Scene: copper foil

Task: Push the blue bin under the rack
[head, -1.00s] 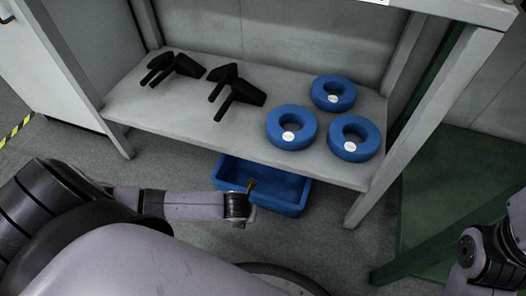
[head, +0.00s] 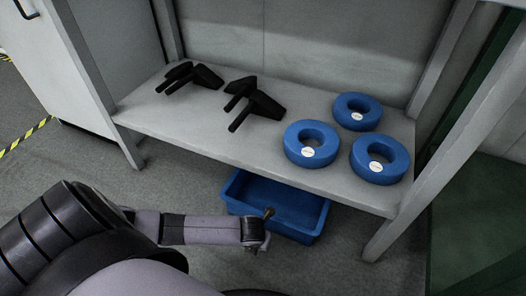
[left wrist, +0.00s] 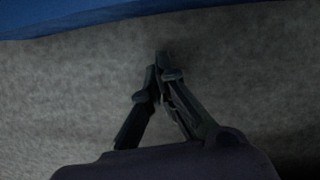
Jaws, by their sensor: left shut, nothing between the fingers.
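The blue bin (head: 302,237) is on the floor below the front edge of the rack (head: 205,138). In the head view its back part is hidden by the lower shelf and its front part shows in front of the shelf edge. My left gripper (head: 268,213) is at the bin's front side, and its fingertips are small in this view. In the left wrist view, my left gripper (left wrist: 160,65) is shut and empty over the grey floor. A strip of the blue bin (left wrist: 130,12) crosses the top there, with a gap between it and the fingertips. My right gripper is out of view.
The rack's shelf holds several black items (head: 256,104) and three blue rings (head: 312,144). Rack legs stand left (head: 128,148) and right (head: 392,236) of the bin. A white cabinet (head: 95,55) stands at the left.

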